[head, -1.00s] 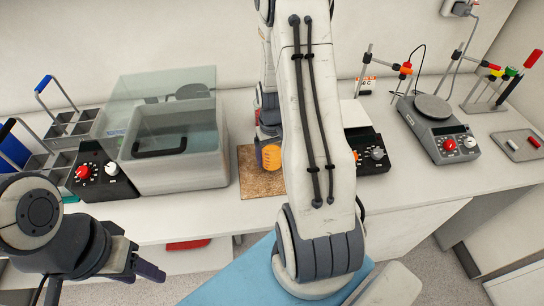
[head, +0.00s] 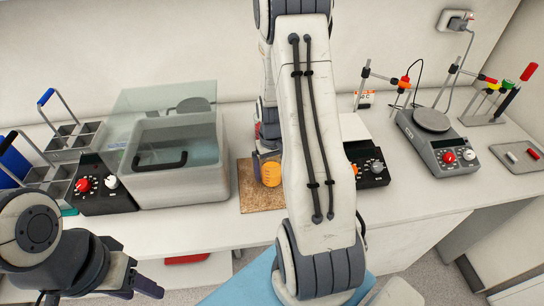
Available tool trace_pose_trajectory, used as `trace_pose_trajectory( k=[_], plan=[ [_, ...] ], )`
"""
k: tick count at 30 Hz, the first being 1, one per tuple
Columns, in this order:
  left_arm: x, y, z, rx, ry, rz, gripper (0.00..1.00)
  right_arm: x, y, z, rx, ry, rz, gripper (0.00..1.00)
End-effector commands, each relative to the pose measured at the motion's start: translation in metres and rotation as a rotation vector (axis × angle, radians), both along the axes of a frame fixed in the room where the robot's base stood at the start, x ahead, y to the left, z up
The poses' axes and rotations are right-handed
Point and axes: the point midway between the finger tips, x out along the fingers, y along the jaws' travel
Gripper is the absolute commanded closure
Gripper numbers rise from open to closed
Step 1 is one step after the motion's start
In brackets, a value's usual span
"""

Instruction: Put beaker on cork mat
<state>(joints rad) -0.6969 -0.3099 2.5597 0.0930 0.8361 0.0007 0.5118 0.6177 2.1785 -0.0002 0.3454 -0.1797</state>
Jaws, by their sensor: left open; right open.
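The cork mat (head: 257,200) lies on the bench in the middle, right of the water bath. A beaker with orange contents (head: 271,174) stands at the mat's right part, partly hidden by my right arm. My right gripper (head: 264,157) is at the beaker, with a dark finger beside its left side. The other finger is hidden behind the arm, so contact cannot be told. My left gripper (head: 148,287) is open and empty, low in front of the bench at the left.
A water bath with a clear raised lid (head: 180,165) stands left of the mat. A black control box (head: 368,165) and a hotplate (head: 440,145) stand to the right. Metal racks (head: 75,140) stand at the far left. A tray (head: 521,157) lies at the far right.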

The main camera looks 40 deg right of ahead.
Motion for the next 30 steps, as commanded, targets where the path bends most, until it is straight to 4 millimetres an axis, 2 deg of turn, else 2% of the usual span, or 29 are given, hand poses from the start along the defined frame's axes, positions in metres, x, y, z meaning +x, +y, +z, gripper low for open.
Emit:
trace_pose_trajectory(
  k=[9,15,21,30],
  plan=[
    [0.0,0.0,-0.012,0.0,0.0,-0.001,0.5,0.001,-0.001,0.065,-0.004,-0.007,0.0,0.0],
    [0.0,0.0,-0.015,0.0,0.0,-0.001,0.5,0.001,0.0,0.097,-0.002,-0.003,0.0,0.0],
    [0.0,0.0,-0.015,0.0,0.0,-0.001,0.5,0.0,0.0,0.109,0.0,-0.001,0.0,0.0],
    [0.0,0.0,-0.015,0.0,0.0,-0.001,0.5,0.0,0.0,0.109,0.0,0.0,0.0,0.0]
  ],
)
